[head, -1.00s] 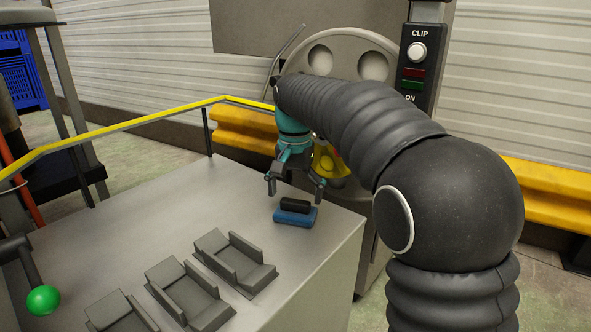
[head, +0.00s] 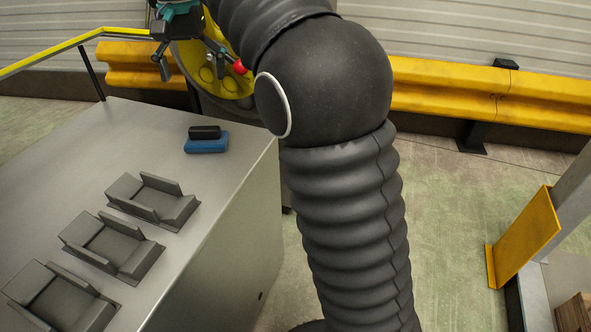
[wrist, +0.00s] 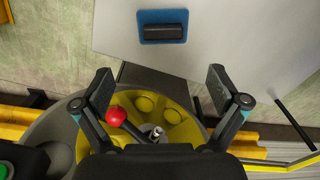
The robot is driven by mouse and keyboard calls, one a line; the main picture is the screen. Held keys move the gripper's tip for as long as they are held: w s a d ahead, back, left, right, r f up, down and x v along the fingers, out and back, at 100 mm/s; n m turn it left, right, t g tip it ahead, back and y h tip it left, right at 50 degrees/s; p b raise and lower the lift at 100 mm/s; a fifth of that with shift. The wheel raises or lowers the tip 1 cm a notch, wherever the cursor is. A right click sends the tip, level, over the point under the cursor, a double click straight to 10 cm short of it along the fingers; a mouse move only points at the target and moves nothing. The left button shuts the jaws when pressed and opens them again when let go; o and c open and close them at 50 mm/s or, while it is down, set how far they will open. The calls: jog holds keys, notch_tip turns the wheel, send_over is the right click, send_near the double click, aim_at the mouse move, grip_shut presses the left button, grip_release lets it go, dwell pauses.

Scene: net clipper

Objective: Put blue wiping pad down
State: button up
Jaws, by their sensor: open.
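The blue wiping pad (head: 206,145) with its black handle lies flat on the grey table (head: 150,240), near the far right corner. It also shows in the wrist view (wrist: 163,37) at the top, apart from my fingers. My gripper (head: 189,66) is open and empty. It hangs above and beyond the pad, past the table's far edge, in front of the yellow disc. In the wrist view my gripper (wrist: 160,98) has its two fingers wide apart with nothing between them.
Several grey holders (head: 152,202) stand in a row on the table, left of the pad. Behind is a yellow disc (wrist: 178,125) with a red knob (wrist: 116,116). A yellow rail (head: 50,55) runs along the table's far side.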

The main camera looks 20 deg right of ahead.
jog(key=s+d+f+n+t, duration=0.15)
jog(key=s+d+f, duration=0.25)
jog(key=s+d, duration=0.45)
jog(key=s+d+f+n+t, duration=0.1)
jog(key=s+d+f+t, duration=0.3)
jog(key=s, duration=0.7)
jog(key=s+d+f, duration=0.3)
jog(key=s+f, duration=0.4)
jog(key=s, duration=0.1)
jog(key=shift+d+f, duration=0.35)
jog(key=shift+d, duration=0.05)
jog(key=shift+n, duration=0.25)
